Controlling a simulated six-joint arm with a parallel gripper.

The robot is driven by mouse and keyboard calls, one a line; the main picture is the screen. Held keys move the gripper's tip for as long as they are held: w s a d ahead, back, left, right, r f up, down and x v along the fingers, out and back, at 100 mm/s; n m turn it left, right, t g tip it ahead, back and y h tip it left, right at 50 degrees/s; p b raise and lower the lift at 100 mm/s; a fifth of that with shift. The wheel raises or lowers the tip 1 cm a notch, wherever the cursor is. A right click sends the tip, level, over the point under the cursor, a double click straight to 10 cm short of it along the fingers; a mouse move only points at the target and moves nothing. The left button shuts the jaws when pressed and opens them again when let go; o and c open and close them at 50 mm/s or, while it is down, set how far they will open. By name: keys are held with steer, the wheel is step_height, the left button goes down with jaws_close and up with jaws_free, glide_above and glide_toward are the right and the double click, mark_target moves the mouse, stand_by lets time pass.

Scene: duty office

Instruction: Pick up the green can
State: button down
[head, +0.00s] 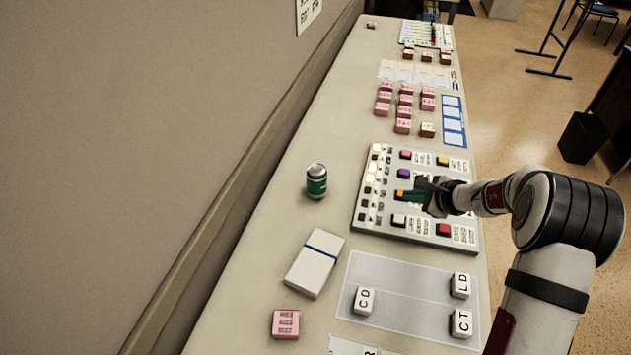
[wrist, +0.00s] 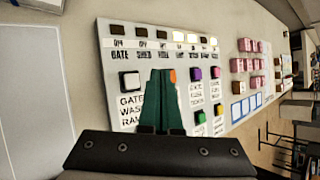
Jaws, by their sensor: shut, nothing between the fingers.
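The green can (head: 316,181) stands upright on the table in the head view, near the wall side and left of the button panel. It has a silver top and a dark green body. My gripper (head: 406,196) is over the button panel (head: 365,214), to the right of the can and apart from it. In the wrist view the green fingers of my gripper (wrist: 163,78) are shut together with nothing between them, in front of the panel (wrist: 112,70). The can does not show in the wrist view.
A white box with a blue stripe (head: 314,264) and a pink block (head: 285,323) lie in front of the can. White lettered blocks (head: 363,300) sit on a clear sheet (head: 400,318). Several pink blocks (head: 403,126) stand farther back. The table around the can is clear.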

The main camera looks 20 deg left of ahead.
jaws_free()
stand_by(0.5)
steer(key=shift+r, duration=0.15)
step_height(320, 180, up, 6)
steer(key=n+t+h, duration=0.7)
steer(key=n, duration=1.1)
glide_toward(313, 182)
steer(key=s+r, duration=0.4)
steer(key=r, duration=0.3)
steer(key=w+f, duration=0.3)
steer(key=w, duration=0.2)
steer(key=w+f, duration=0.8)
steer(key=w, duration=0.1)
steer(key=shift+w+d, duration=0.3)
steer(key=shift+w, duration=0.05)
